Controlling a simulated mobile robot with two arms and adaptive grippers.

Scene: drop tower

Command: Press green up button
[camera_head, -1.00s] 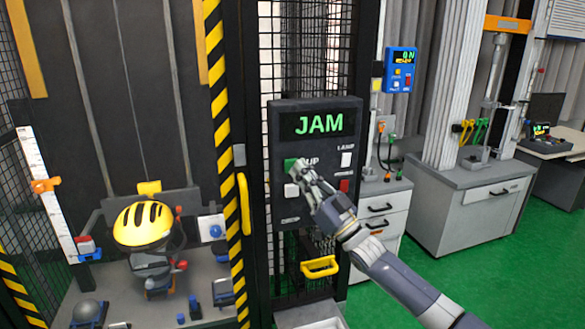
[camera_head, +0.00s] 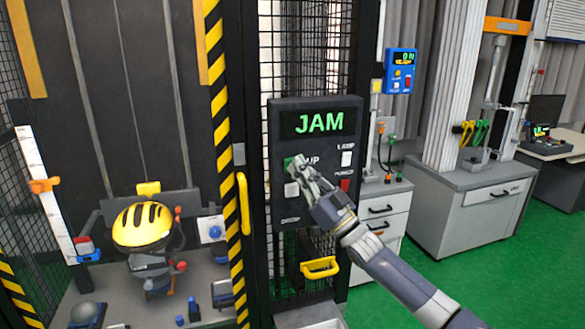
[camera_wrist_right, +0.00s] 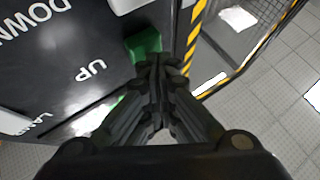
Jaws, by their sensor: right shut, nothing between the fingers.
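The green UP button (camera_head: 288,162) sits on the dark control panel (camera_head: 315,210), partly hidden behind my right gripper (camera_head: 298,165). The panel's display (camera_head: 319,122) reads "JAM" in green letters. In the right wrist view the green button (camera_wrist_right: 146,43) is just beyond the shut fingertips of my right gripper (camera_wrist_right: 160,62). The fingertips overlap the button's near edge there; I cannot tell whether they touch it. Nothing is held between the fingers. My left gripper is not in view.
A white button (camera_head: 291,190), a white lamp switch (camera_head: 346,159) and a red switch (camera_head: 345,185) are close by on the panel. A yellow handle (camera_head: 320,267) sticks out below.

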